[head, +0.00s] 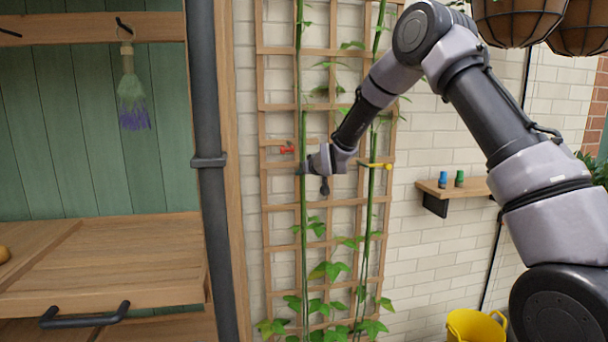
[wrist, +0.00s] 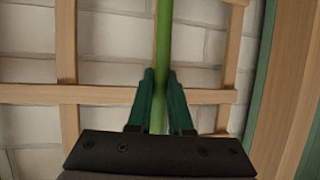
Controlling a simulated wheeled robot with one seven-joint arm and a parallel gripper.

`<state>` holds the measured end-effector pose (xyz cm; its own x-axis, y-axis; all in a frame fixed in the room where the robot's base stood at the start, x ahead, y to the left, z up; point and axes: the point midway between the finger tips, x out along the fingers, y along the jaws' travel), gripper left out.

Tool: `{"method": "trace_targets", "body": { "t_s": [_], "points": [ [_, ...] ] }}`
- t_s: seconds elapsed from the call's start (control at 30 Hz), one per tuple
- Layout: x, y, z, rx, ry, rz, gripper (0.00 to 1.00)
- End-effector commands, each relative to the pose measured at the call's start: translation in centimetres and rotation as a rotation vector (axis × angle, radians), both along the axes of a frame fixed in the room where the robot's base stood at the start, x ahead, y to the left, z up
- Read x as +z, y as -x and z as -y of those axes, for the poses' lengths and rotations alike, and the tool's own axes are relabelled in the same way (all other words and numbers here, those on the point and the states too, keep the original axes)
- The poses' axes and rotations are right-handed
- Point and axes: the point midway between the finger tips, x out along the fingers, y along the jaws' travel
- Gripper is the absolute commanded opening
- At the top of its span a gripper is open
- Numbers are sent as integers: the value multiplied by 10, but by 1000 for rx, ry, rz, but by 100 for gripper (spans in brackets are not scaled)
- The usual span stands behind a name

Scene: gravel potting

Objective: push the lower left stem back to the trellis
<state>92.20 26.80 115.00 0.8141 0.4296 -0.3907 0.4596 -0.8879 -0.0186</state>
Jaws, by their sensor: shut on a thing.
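The left stem (head: 304,245) is a long green vine running up the left part of the wooden trellis (head: 325,107), with leaves low down. My gripper (head: 304,171) is at mid-height on the trellis, at this stem. In the wrist view the green stem (wrist: 162,45) runs between the two dark green fingers of my gripper (wrist: 161,92), which are shut on it. Trellis slats (wrist: 66,60) and white brick show behind the stem. I cannot tell how much gap is between stem and trellis. A red clip (head: 287,150) sits just above and left of my gripper.
The right stem (head: 371,210) climbs beside it, with a yellow clip (head: 386,166) near my arm. A dark pipe (head: 207,120) and wooden cabinet stand at left. A small shelf (head: 455,187) with two small items is on the wall at right. A yellow bucket (head: 476,326) is low right.

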Motion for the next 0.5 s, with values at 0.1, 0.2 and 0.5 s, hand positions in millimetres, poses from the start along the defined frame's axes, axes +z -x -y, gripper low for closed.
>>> {"method": "trace_targets", "body": {
  "t_s": [0.1,0.2,0.5],
  "points": [
    [1,-2,1,-3,-2,5,0],
    [2,-2,1,-3,-3,5,33],
    [2,-2,1,-2,-2,5,48]
  ]
}}
